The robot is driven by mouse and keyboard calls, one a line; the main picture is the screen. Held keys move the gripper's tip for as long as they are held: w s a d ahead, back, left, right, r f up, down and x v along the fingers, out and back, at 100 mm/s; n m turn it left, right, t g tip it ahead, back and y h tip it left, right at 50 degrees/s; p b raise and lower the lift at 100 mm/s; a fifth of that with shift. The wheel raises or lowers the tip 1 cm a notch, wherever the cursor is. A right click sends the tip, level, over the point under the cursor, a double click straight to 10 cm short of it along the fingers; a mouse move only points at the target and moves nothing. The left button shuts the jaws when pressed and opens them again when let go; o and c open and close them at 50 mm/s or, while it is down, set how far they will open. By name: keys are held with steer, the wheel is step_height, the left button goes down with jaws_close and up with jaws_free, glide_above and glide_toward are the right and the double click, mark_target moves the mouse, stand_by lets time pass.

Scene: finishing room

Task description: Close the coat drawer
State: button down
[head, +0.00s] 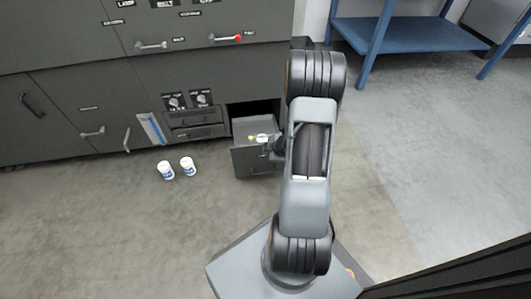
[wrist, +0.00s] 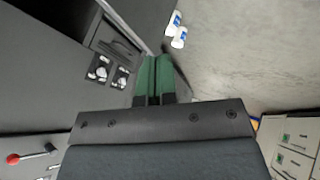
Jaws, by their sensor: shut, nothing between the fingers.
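A drawer (head: 253,161) stands pulled out low at the right end of the dark grey cabinet. I take it for the coat drawer, but no label on it is readable. Small white and yellow things show at its top. My gripper (head: 272,146) is at the drawer's right side in the head view, partly hidden by my arm; contact cannot be told. In the wrist view its green fingers (wrist: 153,80) are together with nothing between them. The drawer cannot be made out clearly in the wrist view.
The dark grey cabinet (head: 70,70) has several handles and a red knob (head: 238,38). Two white cans (head: 177,168) stand on the floor left of the drawer. A blue rack (head: 400,35) stands at the back right. Pale drawer-like boxes (wrist: 295,150) show in the wrist view.

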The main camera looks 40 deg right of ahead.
mark_target(254, 149)
steer(key=shift+w+d+f+b, duration=0.1)
steer(key=shift+w+f+b, duration=0.7)
steer(key=shift+w+f, duration=0.45)
steer(key=shift+w+d+f+b, duration=0.1)
steer(key=shift+w+f+b, duration=0.8)
steer(key=shift+w, duration=0.7)
steer(key=shift+w+d+f+b, duration=0.1)
steer(key=shift+w+f+b, duration=0.65)
steer(key=shift+w+f, duration=0.55)
steer(key=shift+w+r, duration=0.15)
steer(key=shift+r, duration=0.05)
